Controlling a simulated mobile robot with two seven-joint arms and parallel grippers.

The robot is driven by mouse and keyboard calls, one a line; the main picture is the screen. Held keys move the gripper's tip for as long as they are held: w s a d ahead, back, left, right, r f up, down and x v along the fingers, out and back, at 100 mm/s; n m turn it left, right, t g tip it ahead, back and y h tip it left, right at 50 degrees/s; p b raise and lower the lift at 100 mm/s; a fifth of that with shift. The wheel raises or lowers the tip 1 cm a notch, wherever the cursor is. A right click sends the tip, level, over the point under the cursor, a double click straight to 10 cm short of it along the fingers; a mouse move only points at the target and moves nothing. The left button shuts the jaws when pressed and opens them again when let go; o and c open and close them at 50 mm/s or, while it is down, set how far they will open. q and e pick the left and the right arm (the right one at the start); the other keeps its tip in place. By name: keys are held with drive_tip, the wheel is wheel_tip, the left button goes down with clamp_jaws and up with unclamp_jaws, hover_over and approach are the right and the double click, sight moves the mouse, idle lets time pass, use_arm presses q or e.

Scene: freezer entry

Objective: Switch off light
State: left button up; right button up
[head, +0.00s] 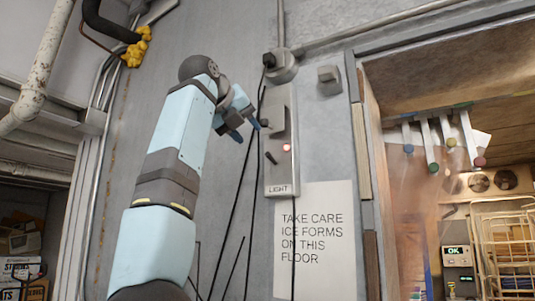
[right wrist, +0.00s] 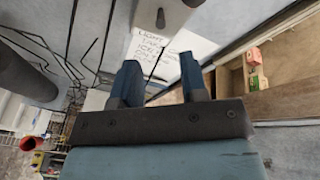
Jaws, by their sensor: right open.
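The light switch is a tall grey box (head: 278,125) on the wall in the head view, with a "LIGHT" label at its foot. A small dark lever (head: 271,158) sticks out of its lower part, and a red lamp (head: 286,147) glows beside the lever. My right gripper (head: 246,129) is open and empty, its blue fingertips beside the box's left edge, above the lever. I cannot tell whether they touch the box. The open jaws also show in the right wrist view (right wrist: 160,88), with nothing between them. My left gripper is not in view.
A floor-ice warning sign (head: 315,240) hangs below the box. Dark cables (head: 236,200) run down the wall. A small grey wall box (head: 328,80) sits to the upper right. The freezer doorway, with a wire rack (head: 500,235) inside, opens at the right.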

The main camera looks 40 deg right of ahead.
sight(266, 152)
drive_tip(key=p+x, duration=0.2)
drive_tip(key=x, duration=0.8)
drive_tip(key=shift+r, duration=0.1)
drive_tip(key=shift+w+d+f, duration=0.1)
drive_tip(key=shift+d+f, duration=0.1)
drive_tip(key=shift+d, duration=0.25)
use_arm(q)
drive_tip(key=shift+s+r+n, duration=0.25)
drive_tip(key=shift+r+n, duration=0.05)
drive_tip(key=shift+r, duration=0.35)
use_arm(e)
drive_tip(key=shift+c, duration=1.4)
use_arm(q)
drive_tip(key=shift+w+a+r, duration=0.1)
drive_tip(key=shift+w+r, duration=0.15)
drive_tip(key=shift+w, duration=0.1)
use_arm(e)
clamp_jaws()
